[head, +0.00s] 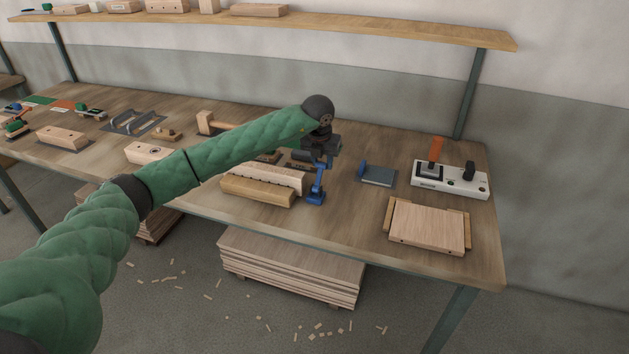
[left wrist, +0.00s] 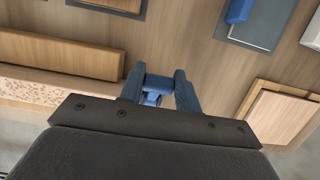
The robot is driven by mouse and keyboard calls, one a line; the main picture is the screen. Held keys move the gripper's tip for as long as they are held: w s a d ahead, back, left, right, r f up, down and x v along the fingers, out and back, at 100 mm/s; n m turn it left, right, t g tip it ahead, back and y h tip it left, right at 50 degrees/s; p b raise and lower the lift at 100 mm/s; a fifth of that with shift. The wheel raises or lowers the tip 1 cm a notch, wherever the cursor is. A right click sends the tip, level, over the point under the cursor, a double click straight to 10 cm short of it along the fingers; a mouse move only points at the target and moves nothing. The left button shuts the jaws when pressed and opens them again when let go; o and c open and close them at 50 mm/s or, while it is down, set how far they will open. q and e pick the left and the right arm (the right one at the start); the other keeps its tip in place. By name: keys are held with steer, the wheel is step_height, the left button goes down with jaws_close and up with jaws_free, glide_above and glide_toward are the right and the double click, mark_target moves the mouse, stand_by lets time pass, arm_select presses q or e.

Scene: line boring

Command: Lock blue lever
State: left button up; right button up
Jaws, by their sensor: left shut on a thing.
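The blue lever (head: 318,185) stands at the right end of a line-boring setup on the bench, next to the light wooden blocks. It also shows between the fingers in the left wrist view (left wrist: 154,88). My left gripper (head: 318,160) comes down over it from above. In the left wrist view its two dark fingers (left wrist: 159,90) are shut on the blue lever's upper part. The lever's lower part and base are partly hidden by the gripper in that view. My right gripper is in neither view.
Two long wooden blocks (head: 257,190) lie left of the lever. Beyond are a white control box (head: 450,182) with an orange handle and a wooden tray (head: 428,225). The bench between lever and plate is clear.

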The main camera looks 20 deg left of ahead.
arm_select(q)
steer(key=shift+w+f, duration=0.15)
steer(key=shift+w, duration=0.05)
steer(key=shift+f+b, duration=0.2)
steer(key=shift+b, duration=0.1)
steer(key=shift+w+f+b, duration=0.5)
steer(key=shift+f+b, duration=0.05)
steer(key=shift+f, duration=0.25)
steer(key=shift+w+f+b, duration=0.2)
steer(key=shift+f+b, duration=0.25)
steer(key=shift+b, duration=0.1)
steer(key=o, duration=0.9)
steer(key=shift+r, duration=0.2)
steer(key=shift+r, duration=0.1)
